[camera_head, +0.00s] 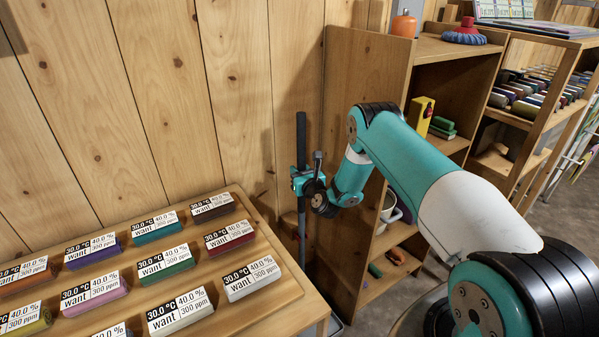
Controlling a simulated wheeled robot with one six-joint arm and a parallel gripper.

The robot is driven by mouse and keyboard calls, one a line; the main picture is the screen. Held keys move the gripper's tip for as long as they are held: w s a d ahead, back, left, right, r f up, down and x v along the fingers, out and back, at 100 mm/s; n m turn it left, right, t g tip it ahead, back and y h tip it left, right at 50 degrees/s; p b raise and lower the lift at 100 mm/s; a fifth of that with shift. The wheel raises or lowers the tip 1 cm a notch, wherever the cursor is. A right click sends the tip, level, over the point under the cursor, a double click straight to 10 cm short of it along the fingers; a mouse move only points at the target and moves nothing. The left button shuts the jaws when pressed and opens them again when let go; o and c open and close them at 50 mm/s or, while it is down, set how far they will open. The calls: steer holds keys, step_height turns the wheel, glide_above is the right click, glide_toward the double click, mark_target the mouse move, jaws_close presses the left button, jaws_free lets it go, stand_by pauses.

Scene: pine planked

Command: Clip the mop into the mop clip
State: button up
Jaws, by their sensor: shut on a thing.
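The mop shows as a dark upright pole (301,135) in the gap between the planked wall and the side of the wooden shelf. My gripper (298,180), teal and black, is shut on the pole around its middle. The pole runs on below the gripper and stands close to vertical. The mop's lower end is hidden behind the table edge. I cannot make out the mop clip in this view.
A wooden table with a raised tray (290,290) of several labelled coloured blocks stands at the front left. The wooden shelf (350,90) rises just right of the pole, with a white pot (384,218) and small items inside. The planked wall (230,90) is behind.

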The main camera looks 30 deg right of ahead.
steer(key=shift+f+b, duration=0.35)
steer(key=shift+f, duration=0.1)
stand_by(0.6)
steer(key=o, duration=1.1)
steer(key=shift+f, duration=0.1)
steer(key=shift+s, duration=0.1)
steer(key=s+b, duration=0.2)
steer(key=b, duration=0.1)
steer(key=s+b, duration=0.2)
steer(key=b, duration=0.1)
steer(key=s+b, duration=0.1)
steer(key=b, duration=0.2)
steer(key=shift+s+a+f, duration=0.25)
steer(key=shift+s, duration=0.15)
steer(key=shift+s+b, duration=0.15)
steer(key=shift+b, duration=0.85)
